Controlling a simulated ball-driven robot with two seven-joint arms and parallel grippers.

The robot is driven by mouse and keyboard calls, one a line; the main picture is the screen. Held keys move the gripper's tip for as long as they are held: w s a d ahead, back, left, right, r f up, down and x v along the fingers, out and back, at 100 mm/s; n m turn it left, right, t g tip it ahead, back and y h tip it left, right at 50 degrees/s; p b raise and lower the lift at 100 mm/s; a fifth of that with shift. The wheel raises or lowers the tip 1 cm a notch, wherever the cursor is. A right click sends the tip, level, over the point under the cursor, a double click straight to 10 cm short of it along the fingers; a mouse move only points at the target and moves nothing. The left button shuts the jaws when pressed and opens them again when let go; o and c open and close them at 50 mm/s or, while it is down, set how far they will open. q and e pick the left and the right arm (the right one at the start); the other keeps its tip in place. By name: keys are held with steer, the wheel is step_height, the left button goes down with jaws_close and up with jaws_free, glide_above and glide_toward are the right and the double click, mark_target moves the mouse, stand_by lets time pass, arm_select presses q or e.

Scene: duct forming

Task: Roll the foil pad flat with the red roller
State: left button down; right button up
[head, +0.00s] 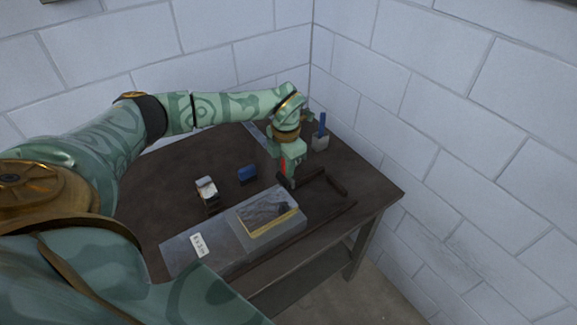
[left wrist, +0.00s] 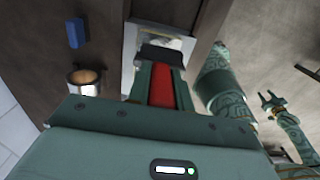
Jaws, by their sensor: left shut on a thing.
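The foil pad (head: 265,211), crinkled grey with a yellow edge, lies on a grey plate (head: 225,232) near the table's front. My left gripper (head: 288,180) is behind and right of the pad, shut on the red handle of the roller (head: 284,166). In the left wrist view, the red handle (left wrist: 161,92) shows between the fingers, and a dark end hides part of the pale plate beyond. My right gripper (left wrist: 271,102) shows there with its two fingers apart and empty.
A blue block (head: 247,174) and a small dark-and-white object (head: 206,188) lie behind the plate. A grey holder with a blue upright piece (head: 321,135) stands at the back right. A white label (head: 199,244) lies on the plate. Walls close off the back and right.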

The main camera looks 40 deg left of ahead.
arm_select(q)
steer(key=shift+r+p, duration=0.7)
steer(key=shift+r, duration=0.3)
steer(key=shift+w, duration=0.1)
